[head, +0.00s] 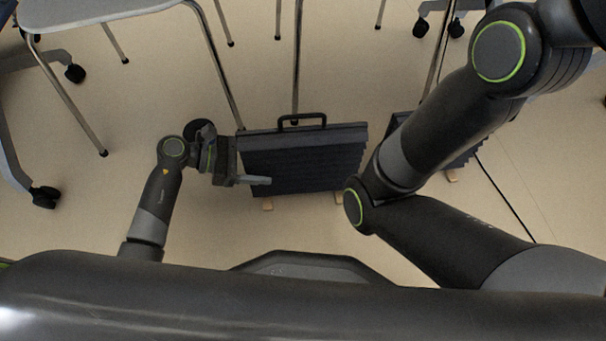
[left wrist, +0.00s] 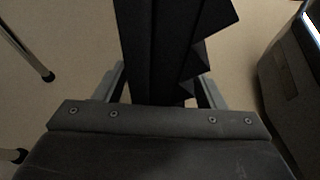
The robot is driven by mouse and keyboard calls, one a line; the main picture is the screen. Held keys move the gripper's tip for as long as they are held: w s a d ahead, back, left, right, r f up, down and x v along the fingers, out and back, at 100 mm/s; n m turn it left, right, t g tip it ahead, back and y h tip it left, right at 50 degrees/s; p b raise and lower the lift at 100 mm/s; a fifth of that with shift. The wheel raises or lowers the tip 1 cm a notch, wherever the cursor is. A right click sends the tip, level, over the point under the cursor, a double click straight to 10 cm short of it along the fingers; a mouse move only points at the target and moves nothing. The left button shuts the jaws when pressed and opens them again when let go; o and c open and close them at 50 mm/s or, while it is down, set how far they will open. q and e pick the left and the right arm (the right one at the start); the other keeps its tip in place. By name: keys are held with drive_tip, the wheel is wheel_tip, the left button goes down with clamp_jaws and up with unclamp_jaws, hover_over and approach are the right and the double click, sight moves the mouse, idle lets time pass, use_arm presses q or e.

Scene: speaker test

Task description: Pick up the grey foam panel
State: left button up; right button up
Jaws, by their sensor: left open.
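The grey foam panel (head: 305,160) is dark, ridged on its front and has a black handle on top. It stands on the floor on small pale feet in the middle of the head view. My left gripper (head: 256,174) is at its left end, with one finger in front of the ridged face; the other finger is hidden. In the left wrist view the panel (left wrist: 165,45) runs between the two open fingers of my left gripper (left wrist: 160,90), its jagged profile toward the right finger. My right arm crosses the right side, but its gripper is out of the picture.
A second dark panel (head: 462,160) stands to the right, partly hidden behind my right arm. Metal chair legs (head: 297,60) come down close behind the first panel. A grey tabletop or seat (head: 90,12) is at the upper left.

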use_arm(q)
drive_tip(key=shift+c, duration=0.4)
clamp_jaws()
drive_tip(key=shift+r, duration=0.1)
